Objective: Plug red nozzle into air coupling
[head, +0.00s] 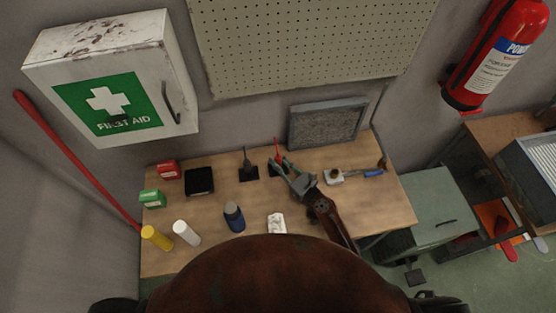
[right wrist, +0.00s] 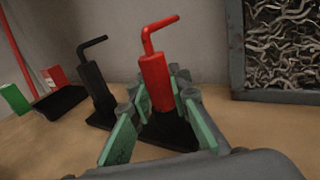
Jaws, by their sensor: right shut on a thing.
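The red nozzle (head: 277,149) has a bent thin tip and stands upright at the back of the bench. It also shows in the right wrist view (right wrist: 157,80), above a dark base (right wrist: 172,134). My right gripper (head: 284,167) has its green fingers on either side of the nozzle's lower body and is shut on it. A pale block with a brown round part (head: 335,176) and a blue-handled piece (head: 373,173) lie to the right; I cannot tell whether this is the air coupling. My left gripper is not in view.
A grey-framed panel (head: 327,123) stands behind. A black tray (head: 199,181), small boxes and several bottles fill the bench's left side. The bench's front right (head: 385,210) is clear.

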